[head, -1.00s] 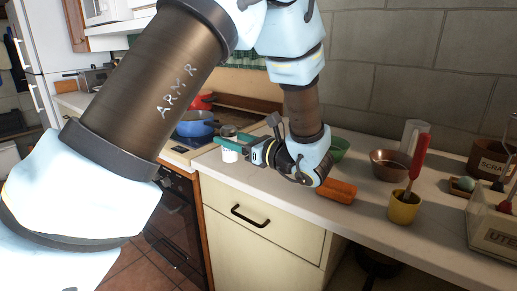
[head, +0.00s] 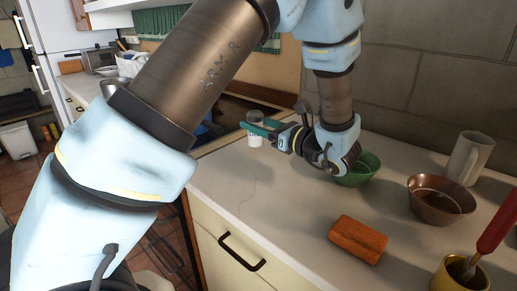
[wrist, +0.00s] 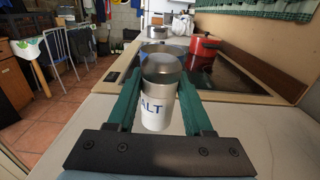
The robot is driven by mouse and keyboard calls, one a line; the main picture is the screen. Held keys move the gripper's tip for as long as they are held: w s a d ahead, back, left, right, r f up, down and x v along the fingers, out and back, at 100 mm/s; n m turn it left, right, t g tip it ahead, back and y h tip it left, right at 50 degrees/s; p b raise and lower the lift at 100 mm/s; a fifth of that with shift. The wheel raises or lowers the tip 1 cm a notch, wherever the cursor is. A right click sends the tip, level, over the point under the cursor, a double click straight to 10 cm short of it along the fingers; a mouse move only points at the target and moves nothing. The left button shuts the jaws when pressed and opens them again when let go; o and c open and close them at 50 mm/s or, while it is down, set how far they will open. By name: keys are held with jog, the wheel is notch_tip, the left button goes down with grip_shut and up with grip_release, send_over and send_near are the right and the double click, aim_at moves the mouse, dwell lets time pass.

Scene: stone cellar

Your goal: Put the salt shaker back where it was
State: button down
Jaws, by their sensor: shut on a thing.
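The salt shaker (wrist: 158,104) is a white cylinder with a grey metal top and dark letters, of which "ALT" shows in the wrist view. My gripper (wrist: 160,95) is shut on it, with one green finger on each side. The shaker looks upright. In the head view the salt shaker (head: 255,138) is at the tips of my gripper (head: 258,130), by the counter's left end near the stove. I cannot tell whether its base touches the counter.
The pale counter (head: 235,185) has free room in front of my gripper. A green bowl (head: 361,171), a copper bowl (head: 440,203), a white mug (head: 468,157), an orange-brown block (head: 357,239) and a yellow cup (head: 455,275) stand to the right. A red pot (wrist: 204,48) stands on the stove (wrist: 240,72).

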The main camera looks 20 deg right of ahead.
aim_at(257, 146)
jog(key=shift+f+p, duration=0.55)
jog(key=shift+f, duration=2.75)
jog(key=shift+f, duration=0.15)
jog(key=shift+c, duration=1.5)
grip_release()
jog(key=b+v, duration=0.3)
jog(key=v, duration=0.7)
jog(key=shift+s+d+b, duration=0.15)
jog(key=shift+s+b, duration=0.15)
jog(key=shift+b, duration=0.05)
jog(key=shift+s+d, duration=0.3)
jog(key=shift+s, duration=0.3)
jog(key=shift+r, duration=0.25)
